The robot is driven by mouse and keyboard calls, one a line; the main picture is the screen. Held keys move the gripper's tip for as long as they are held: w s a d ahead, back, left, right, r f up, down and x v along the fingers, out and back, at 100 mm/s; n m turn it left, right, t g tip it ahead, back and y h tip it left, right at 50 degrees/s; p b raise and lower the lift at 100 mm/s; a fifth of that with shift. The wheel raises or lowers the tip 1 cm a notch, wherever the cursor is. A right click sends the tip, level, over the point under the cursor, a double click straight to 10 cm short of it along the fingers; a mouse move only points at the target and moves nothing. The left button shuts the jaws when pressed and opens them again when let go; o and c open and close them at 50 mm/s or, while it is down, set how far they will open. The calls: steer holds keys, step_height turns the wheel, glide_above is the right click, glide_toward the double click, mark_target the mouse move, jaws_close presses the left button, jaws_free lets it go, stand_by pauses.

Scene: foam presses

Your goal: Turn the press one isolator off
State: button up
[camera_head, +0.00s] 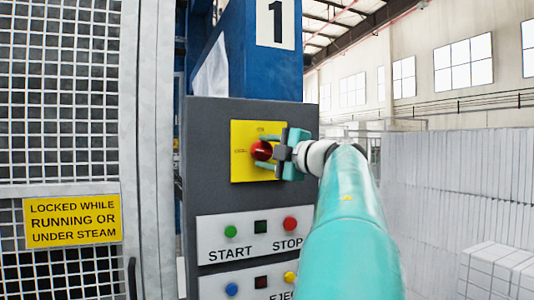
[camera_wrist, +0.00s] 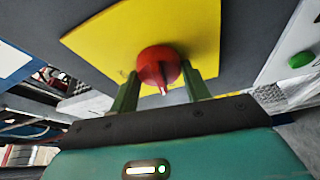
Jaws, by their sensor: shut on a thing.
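The press one isolator is a red rotary knob (camera_head: 262,150) on a yellow plate (camera_head: 242,170), high on the dark grey control panel (camera_head: 205,130). A sign with the number 1 (camera_head: 276,22) is on the blue column above. My gripper (camera_head: 268,151) reaches in from the right with its fingers at the knob. In the wrist view the red knob (camera_wrist: 158,66) sits between the two green fingertips (camera_wrist: 160,85), and my gripper is shut on it. The lettering on the yellow plate is too small to read fully, and my gripper hides its right part.
Below are a green START button (camera_head: 230,231), a red STOP button (camera_head: 290,224) and a lower row with blue (camera_head: 231,289) and yellow buttons. A mesh guard door (camera_head: 60,120) with a yellow warning sign (camera_head: 72,220) stands left. White blocks (camera_head: 495,270) are stacked right.

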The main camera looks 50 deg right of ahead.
steer(key=shift+n+g, duration=0.4)
steer(key=shift+n, duration=0.5)
steer(key=o, duration=1)
steer(key=shift+s, duration=0.1)
steer(key=s+a, duration=0.2)
steer(key=s, duration=1.1)
steer(key=shift+s, duration=0.25)
steer(key=shift+r, duration=0.1)
steer(key=shift+w, duration=0.1)
